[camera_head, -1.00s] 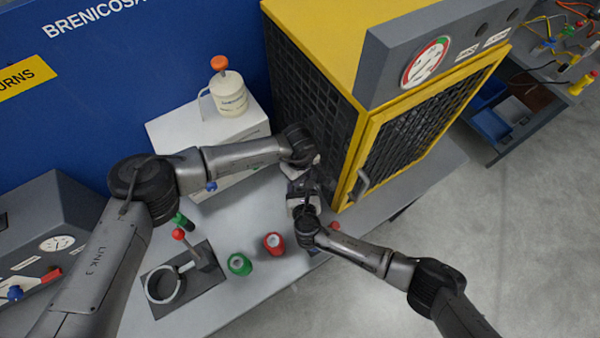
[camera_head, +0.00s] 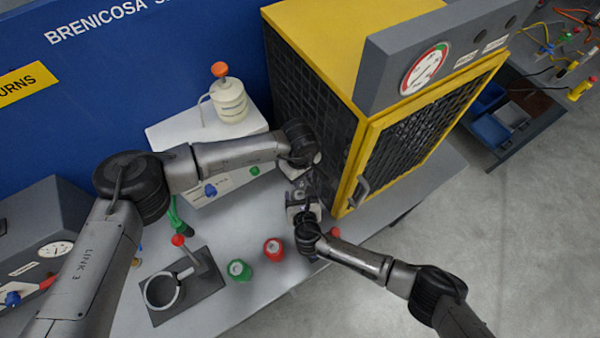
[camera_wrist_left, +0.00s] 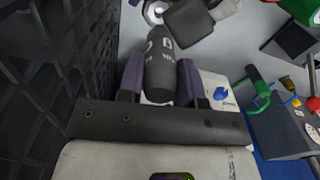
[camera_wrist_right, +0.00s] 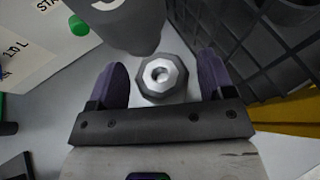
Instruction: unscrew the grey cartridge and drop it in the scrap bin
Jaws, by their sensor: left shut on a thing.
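The grey cartridge (camera_wrist_left: 168,65), a dark cylinder with pale lettering, is held upright in the picture between the purple fingers of my left gripper (camera_wrist_left: 160,82). It also shows at the top of the right wrist view (camera_wrist_right: 128,22). Its end is close to a hexagonal metal fitting (camera_wrist_right: 161,77) with a round hole, and it looks apart from it. My right gripper (camera_wrist_right: 163,80) is open, with its fingers either side of the fitting and gaps showing. In the head view the right gripper (camera_head: 303,198) is below the left wrist. I cannot identify the scrap bin.
The yellow cage (camera_head: 345,120) stands close on the right of both grippers. A white box (camera_head: 215,130) bears a cream container (camera_head: 230,100). Blue trays (camera_head: 492,131) sit at right.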

